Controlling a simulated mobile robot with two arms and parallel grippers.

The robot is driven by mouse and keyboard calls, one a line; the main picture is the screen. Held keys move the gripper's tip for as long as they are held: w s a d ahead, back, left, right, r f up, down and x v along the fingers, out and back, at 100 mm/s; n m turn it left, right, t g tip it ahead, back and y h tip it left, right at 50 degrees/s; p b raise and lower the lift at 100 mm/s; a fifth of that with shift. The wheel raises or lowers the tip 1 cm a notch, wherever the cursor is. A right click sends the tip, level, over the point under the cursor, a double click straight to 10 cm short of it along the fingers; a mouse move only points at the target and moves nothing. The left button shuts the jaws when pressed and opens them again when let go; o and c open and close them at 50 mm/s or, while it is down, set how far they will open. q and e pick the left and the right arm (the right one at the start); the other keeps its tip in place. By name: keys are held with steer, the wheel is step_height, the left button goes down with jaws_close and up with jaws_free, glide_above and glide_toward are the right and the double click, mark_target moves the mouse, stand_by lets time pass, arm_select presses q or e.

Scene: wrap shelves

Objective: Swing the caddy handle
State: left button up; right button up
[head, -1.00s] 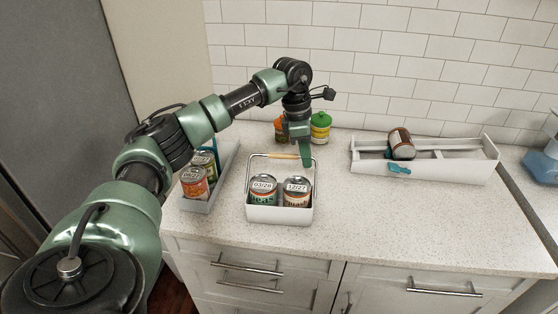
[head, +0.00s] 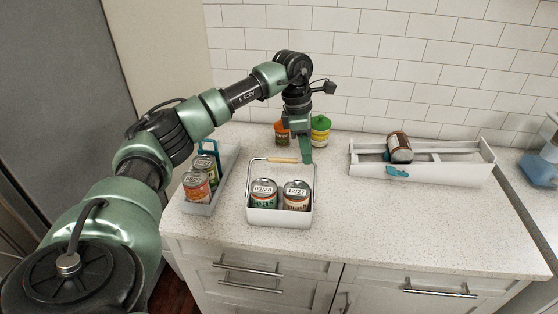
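The white caddy (head: 280,216) stands on the counter with two labelled cans, a left can (head: 264,193) and a right can (head: 297,195). Its thin wire handle is raised above the cans, with a wooden grip (head: 284,161) across the top. My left gripper (head: 306,159) points down at the right end of the grip, close to it; I cannot tell whether they touch. Its green finger shows edge-on, so its opening is unclear. My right gripper is not in view.
A grey caddy (head: 203,209) with cans and a teal handle stands left. An orange-brown jar (head: 281,132) and a green-lidded jar (head: 320,130) stand behind. A long white tray (head: 435,176) holds a tipped can (head: 399,147) at right. The counter (head: 390,230) in front is clear.

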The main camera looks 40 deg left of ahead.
arm_select(q)
steer(key=shift+w+d+p+v, duration=0.15)
steer(key=shift+p+v, duration=0.45)
steer(key=shift+v, duration=0.3)
steer(key=shift+w+d+p+v, duration=0.15)
steer(key=shift+p+v, duration=0.45)
steer(key=shift+v, duration=0.3)
steer(key=shift+s+r, duration=0.1)
